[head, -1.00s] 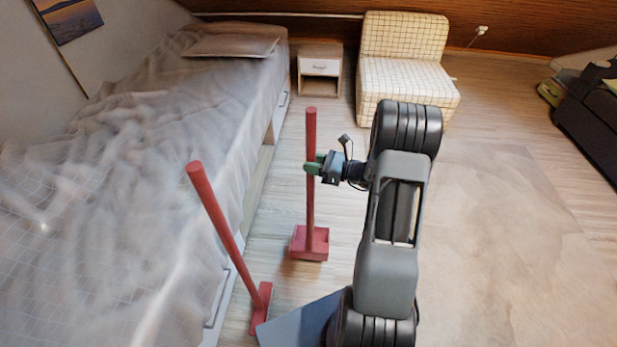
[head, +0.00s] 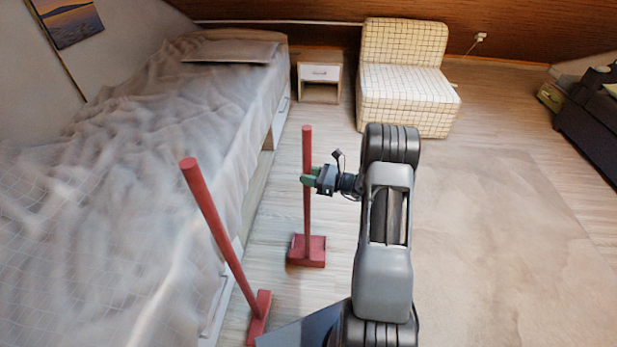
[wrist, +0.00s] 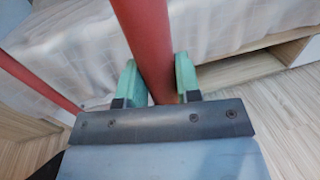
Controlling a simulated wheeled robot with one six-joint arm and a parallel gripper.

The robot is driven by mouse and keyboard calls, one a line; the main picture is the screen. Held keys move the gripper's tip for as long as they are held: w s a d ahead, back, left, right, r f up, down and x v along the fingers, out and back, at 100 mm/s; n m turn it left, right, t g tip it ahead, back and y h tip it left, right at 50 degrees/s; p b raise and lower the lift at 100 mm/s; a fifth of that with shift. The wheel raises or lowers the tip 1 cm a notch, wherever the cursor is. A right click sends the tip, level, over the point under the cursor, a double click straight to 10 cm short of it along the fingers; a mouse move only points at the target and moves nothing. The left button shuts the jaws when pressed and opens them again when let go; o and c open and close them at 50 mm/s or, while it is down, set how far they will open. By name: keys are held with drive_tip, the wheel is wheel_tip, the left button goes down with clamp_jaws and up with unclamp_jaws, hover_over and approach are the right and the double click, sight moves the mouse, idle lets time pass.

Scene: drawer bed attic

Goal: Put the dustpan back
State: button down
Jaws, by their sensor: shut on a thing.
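The dustpan is red, with a tall upright handle (head: 307,220) and a boxy red pan (head: 317,251) at its foot, beside the bed. My gripper (head: 309,181) is shut on the handle, a little below its top. In the wrist view the red handle (wrist: 146,35) passes between the green fingertips of my gripper (wrist: 158,80). The pan is low at the floor; I cannot tell whether it touches. The pan is out of the wrist view.
A second red pole with a red foot (head: 215,220) leans at the bed's near side. The bed (head: 130,170) fills the left. A nightstand (head: 319,72) and checkered chair (head: 405,95) stand behind. Open floor and a rug (head: 490,230) lie to the right.

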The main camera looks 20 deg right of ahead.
drive_tip(key=c, duration=0.8)
unclamp_jaws()
drive_tip(key=shift+f, duration=0.1)
